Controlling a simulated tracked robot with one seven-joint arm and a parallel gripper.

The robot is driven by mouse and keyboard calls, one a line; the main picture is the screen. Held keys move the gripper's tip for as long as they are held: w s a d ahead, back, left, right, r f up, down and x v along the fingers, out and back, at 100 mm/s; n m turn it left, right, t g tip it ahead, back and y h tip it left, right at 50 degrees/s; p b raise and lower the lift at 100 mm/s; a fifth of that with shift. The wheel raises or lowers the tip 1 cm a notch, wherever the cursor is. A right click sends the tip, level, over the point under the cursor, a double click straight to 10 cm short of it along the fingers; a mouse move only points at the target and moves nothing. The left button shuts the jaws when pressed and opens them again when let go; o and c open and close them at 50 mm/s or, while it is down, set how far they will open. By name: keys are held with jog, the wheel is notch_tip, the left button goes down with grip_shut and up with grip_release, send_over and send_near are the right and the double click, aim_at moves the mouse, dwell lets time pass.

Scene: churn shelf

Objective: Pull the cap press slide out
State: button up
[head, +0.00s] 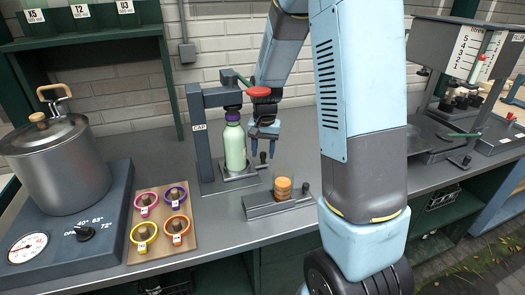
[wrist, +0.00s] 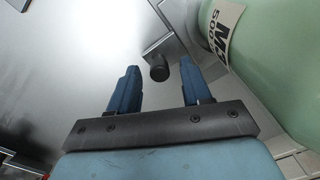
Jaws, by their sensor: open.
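The cap press (head: 200,145) is a dark frame marked CAP on the bench. A pale green bottle (head: 235,148) with a purple cap stands upright under its head. The bottle is on the press slide (head: 240,176), a low metal plate. A dark knob (head: 262,157) stands at the slide's right end. In the wrist view the knob (wrist: 159,73) appears between and just beyond the fingertips of my gripper (wrist: 160,82). My gripper (head: 263,137) is open and empty, pointing down above the knob, right of the bottle. Contact with the knob is not visible.
A red lever knob (head: 258,92) is close above my gripper. A metal holder with orange-brown discs (head: 283,188) sits in front. Left are a board of coloured rings (head: 161,222) and a pot (head: 58,165) on a heater. A marked machine (head: 470,80) stands right.

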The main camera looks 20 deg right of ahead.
grip_shut()
dwell(0.5)
